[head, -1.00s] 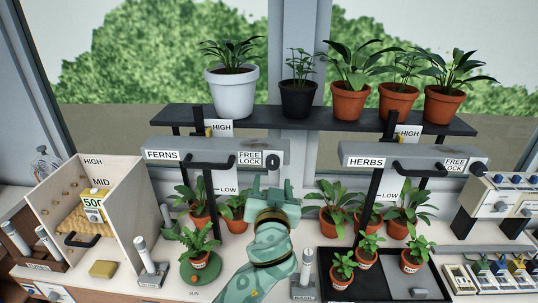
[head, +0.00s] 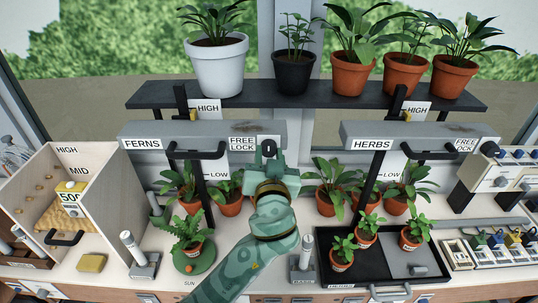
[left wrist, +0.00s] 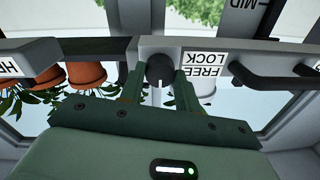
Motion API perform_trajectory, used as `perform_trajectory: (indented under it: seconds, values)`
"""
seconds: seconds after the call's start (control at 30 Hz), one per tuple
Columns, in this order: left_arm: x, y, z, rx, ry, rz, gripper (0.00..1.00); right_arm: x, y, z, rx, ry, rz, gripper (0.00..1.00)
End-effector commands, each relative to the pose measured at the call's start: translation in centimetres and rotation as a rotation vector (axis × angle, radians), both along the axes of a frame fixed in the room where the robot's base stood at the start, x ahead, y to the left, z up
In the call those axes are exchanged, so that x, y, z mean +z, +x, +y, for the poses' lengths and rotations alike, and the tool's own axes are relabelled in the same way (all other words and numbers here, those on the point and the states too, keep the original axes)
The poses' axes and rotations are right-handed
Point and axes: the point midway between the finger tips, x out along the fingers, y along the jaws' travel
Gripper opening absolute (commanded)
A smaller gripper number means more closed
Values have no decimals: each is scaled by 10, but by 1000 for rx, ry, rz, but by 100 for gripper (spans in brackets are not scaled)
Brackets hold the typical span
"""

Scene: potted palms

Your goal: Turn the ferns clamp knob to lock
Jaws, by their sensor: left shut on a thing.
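The ferns clamp knob (head: 268,147) is a dark round knob at the right end of the grey FERNS bar (head: 190,131), beside its FREE/LOCK label (head: 242,143). My left gripper (head: 268,153) reaches up from below in the head view with its fingers around the knob. In the left wrist view, the black knob (left wrist: 159,70) with a white mark sits between the two green fingers (left wrist: 159,82), shut on it. The label (left wrist: 203,64) appears upside down there. I cannot tell clearly from the head view where the knob's mark points. My right gripper is not in view.
A black handle (head: 196,152) hangs under the FERNS bar. The HERBS bar (head: 415,130) is to the right. Potted plants stand on the dark shelf (head: 300,95) above and on the bench below. A black tray (head: 325,272) lies right of my forearm.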

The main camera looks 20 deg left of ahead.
Motion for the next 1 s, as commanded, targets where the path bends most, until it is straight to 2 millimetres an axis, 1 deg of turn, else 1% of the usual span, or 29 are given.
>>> perform_trajectory:
  seconds: [0.27,0.47,0.67,1.0]
  values:
    - [0,0,0,1,11,4,10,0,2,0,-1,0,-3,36]
    - [0,0,1,2,76,24,10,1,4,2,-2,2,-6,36]
    - [0,0,1,2,213,62,10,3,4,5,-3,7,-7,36]
    - [0,0,1,2,522,151,10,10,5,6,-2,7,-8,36]
